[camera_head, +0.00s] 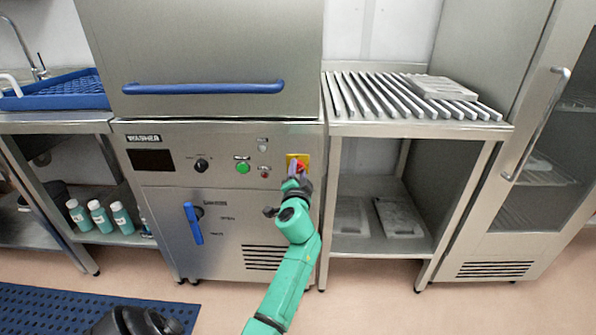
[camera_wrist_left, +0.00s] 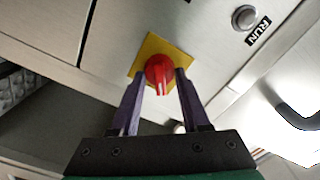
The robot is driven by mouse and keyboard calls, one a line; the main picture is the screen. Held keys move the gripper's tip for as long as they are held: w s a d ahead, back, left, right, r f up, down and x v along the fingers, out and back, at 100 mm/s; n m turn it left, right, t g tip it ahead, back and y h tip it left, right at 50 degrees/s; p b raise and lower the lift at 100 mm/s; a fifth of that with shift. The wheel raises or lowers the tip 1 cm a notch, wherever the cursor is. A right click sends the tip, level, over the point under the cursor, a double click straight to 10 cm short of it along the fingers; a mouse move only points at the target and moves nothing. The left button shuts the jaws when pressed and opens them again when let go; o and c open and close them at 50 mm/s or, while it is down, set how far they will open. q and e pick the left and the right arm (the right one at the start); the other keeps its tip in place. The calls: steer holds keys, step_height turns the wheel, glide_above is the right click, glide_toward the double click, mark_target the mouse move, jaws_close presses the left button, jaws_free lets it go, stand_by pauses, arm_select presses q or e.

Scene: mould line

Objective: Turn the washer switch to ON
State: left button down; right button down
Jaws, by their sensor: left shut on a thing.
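The washer (camera_head: 220,200) is a steel machine with a control panel on its front. Its red rotary switch (camera_wrist_left: 159,70) sits on a yellow square plate (camera_wrist_left: 150,48) in the left wrist view. In the head view the yellow plate (camera_head: 291,158) is at the right end of the panel, with the switch largely behind my gripper. My left gripper (camera_head: 296,169) is at the switch, its purple fingers (camera_wrist_left: 156,92) shut on either side of the red knob. The switch's ON and OFF marks cannot be read. My right gripper is not in view.
The panel also has a black knob (camera_head: 201,165), a green button (camera_head: 243,167) and small lights. A blue lever (camera_head: 193,223) is below, and a blue handle bar (camera_head: 204,88) crosses the hood. A slatted steel table (camera_head: 420,128) stands at right.

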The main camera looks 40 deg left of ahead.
arm_select(q)
steer(key=m, duration=0.2)
steer(key=shift+r+m, duration=0.15)
steer(key=shift+m, duration=0.25)
steer(key=shift+m+p, duration=0.55)
steer(key=shift+m, duration=1.35)
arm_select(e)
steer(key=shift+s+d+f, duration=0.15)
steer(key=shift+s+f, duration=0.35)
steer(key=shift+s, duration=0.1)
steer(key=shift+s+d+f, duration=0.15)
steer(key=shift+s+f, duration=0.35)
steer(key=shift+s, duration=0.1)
arm_select(q)
steer(key=shift+m, duration=0.3)
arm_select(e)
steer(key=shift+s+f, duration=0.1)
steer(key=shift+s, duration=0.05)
arm_select(q)
steer(key=shift+c, duration=2)
jaws_free()
steer(key=shift+w, duration=0.1)
steer(key=shift+a+f, duration=0.1)
steer(key=shift+f, duration=0.1)
